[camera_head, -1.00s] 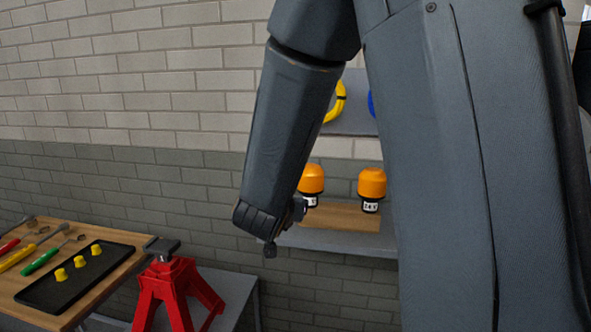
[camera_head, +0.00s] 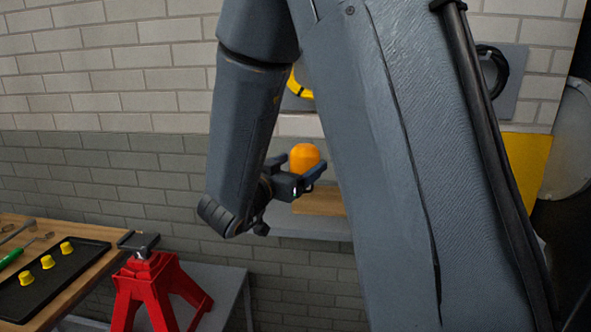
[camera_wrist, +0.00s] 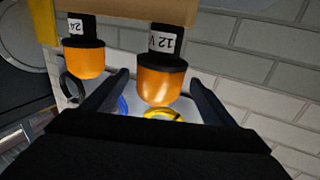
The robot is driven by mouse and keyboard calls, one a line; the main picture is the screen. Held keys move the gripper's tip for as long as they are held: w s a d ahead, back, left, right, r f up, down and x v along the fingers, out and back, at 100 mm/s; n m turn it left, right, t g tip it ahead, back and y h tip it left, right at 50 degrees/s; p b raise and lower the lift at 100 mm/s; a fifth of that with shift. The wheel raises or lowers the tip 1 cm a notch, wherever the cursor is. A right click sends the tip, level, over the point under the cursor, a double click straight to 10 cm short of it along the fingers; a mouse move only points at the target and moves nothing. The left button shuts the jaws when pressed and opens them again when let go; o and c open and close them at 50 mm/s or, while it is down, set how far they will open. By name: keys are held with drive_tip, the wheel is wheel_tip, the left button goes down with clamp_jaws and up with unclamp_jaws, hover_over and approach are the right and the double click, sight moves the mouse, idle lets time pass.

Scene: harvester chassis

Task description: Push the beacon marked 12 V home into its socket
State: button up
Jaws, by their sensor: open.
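The beacon marked 12 V (camera_wrist: 161,82), an orange dome on a black labelled base, stands on a wooden board (camera_head: 318,203). The wrist view is upside down, so the board is at its top (camera_wrist: 125,10). My gripper (camera_wrist: 158,80) is open, with one finger on each side of the orange dome in that view; I cannot tell whether they touch it. In the head view, my gripper (camera_head: 297,168) is at the orange dome (camera_head: 304,155). A second beacon, marked 24 (camera_wrist: 83,58), stands beside it; my arm hides it in the head view. The socket joint is not clear.
A red stand (camera_head: 150,290) is at lower left, beside a wooden bench (camera_head: 85,297) with a black tray (camera_head: 30,297) of yellow caps. A yellow hose (camera_head: 298,85) and a black hose (camera_head: 497,70) hang behind. A brick wall (camera_head: 110,150) closes the back.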

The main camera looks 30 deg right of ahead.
drive_tip(key=shift+p+x, duration=0.75)
drive_tip(key=shift+x, duration=2.8)
drive_tip(key=c, duration=1.5)
drive_tip(key=shift+r+p, duration=2.55)
drive_tip(key=shift+r, duration=0.55)
